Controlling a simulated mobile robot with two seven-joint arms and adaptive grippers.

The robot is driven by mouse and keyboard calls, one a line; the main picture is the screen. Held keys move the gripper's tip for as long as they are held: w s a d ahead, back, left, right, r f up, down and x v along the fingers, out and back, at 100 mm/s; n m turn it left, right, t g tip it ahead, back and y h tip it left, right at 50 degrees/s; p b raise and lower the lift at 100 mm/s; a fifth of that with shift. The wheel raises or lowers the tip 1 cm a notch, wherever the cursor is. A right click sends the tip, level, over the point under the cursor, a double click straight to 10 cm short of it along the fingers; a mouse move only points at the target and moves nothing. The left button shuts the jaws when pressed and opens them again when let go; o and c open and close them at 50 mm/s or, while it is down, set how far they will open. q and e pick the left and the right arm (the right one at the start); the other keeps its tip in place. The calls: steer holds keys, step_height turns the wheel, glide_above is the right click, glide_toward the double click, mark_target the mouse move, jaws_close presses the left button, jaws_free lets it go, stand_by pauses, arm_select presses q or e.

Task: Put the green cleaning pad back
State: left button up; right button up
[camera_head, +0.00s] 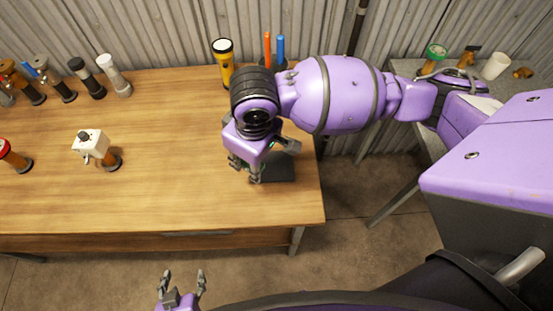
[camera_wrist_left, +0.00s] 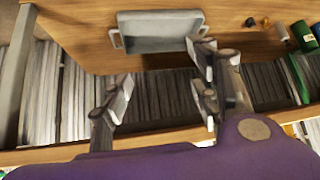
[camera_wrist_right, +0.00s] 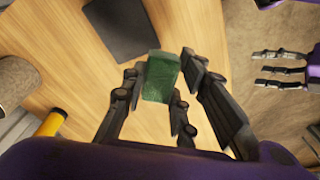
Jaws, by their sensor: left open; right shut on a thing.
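The green cleaning pad (camera_wrist_right: 162,78) is between the fingers of my right gripper (camera_wrist_right: 158,100), which is shut on it above the wooden table. In the head view my right gripper (camera_head: 262,168) is over the table's right end and mostly hides the pad. A dark flat square mat (camera_head: 282,168) lies on the table by this gripper; it also shows in the right wrist view (camera_wrist_right: 115,28), beyond the pad. The pad appears apart from the mat. My left gripper (camera_head: 181,280) is open and empty in front of the table; its spread fingers show in the left wrist view (camera_wrist_left: 162,85).
A yellow flashlight (camera_head: 224,65) and a holder with orange and blue sticks (camera_head: 273,50) stand at the table's back. A white-topped valve (camera_head: 90,145) and several pipe fittings (camera_head: 85,78) stand left. A side table (camera_head: 405,72) is at right. The table's middle is clear.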

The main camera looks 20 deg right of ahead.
steer(key=a+r+n+g, duration=0.1)
steer(key=a+r+n, duration=0.2)
steer(key=a+n, duration=0.4)
glide_above(272, 165)
steer(key=a, duration=0.2)
steer(key=shift+h, duration=0.3)
steer(key=f, duration=0.5)
steer(key=f+b, duration=0.1)
steer(key=f, duration=0.1)
steer(key=shift+s+d+f, duration=0.25)
steer(key=shift+s+f, duration=0.05)
steer(key=shift+s, duration=0.1)
steer(key=f, duration=0.1)
steer(key=d+f, duration=0.1)
steer(key=f, duration=0.2)
steer(key=shift+w+d+f, duration=0.3)
steer(key=shift+d+f, duration=0.05)
steer(key=shift+f, duration=0.05)
steer(key=shift+w+f, duration=0.1)
steer(key=shift+f, duration=0.15)
steer(key=o, duration=1)
